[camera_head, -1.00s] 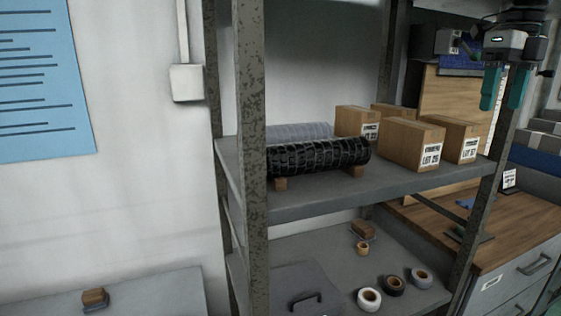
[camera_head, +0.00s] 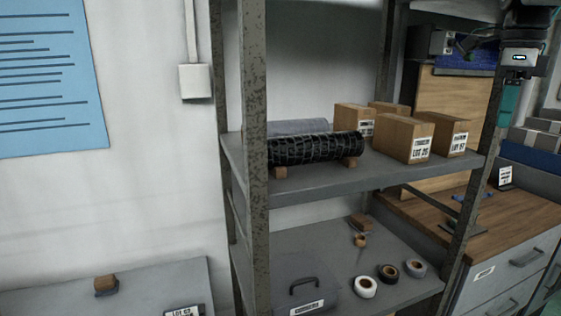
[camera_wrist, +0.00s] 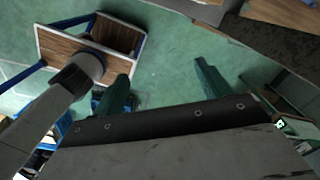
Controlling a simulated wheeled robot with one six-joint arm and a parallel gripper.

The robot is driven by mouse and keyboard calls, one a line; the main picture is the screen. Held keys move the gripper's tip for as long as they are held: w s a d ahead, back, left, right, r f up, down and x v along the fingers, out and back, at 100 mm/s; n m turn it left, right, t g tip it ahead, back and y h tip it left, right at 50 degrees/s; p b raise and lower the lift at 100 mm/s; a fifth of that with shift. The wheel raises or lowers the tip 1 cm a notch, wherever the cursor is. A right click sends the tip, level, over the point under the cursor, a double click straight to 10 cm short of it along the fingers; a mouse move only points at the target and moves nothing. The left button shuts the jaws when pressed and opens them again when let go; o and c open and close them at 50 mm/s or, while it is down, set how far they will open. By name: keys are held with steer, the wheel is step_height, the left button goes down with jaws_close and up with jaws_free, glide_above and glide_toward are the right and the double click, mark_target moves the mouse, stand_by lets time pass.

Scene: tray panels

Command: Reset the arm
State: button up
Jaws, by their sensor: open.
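My gripper (camera_head: 508,104) is at the upper right of the head view, in front of the shelf's right post. One teal finger shows clearly there; the other is hidden behind it or out of sight. In the wrist view my gripper (camera_wrist: 160,82) has its two teal fingers wide apart with nothing between them. Green floor lies beyond the fingers.
A metal shelf (camera_head: 330,188) holds cartons (camera_head: 405,137) and a black roll (camera_head: 315,149); tape rolls (camera_head: 390,273) and a grey case lie below. A wooden-topped cabinet (camera_head: 520,218) stands right. The wrist view shows a wood-topped cart (camera_wrist: 62,48) on open floor (camera_wrist: 170,40).

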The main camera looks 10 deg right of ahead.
steer(key=s+a+f+n, duration=0.7)
steer(key=a+f+n, duration=0.4)
steer(key=n, duration=0.3)
steer(key=s+a+f+n+t, duration=0.1)
steer(key=s+a+f+n, duration=0.7)
steer(key=a+f+n, duration=0.4)
steer(key=shift+s+a+f+n, duration=0.25)
steer(key=shift+a+n, duration=0.75)
steer(key=shift+n, duration=0.2)
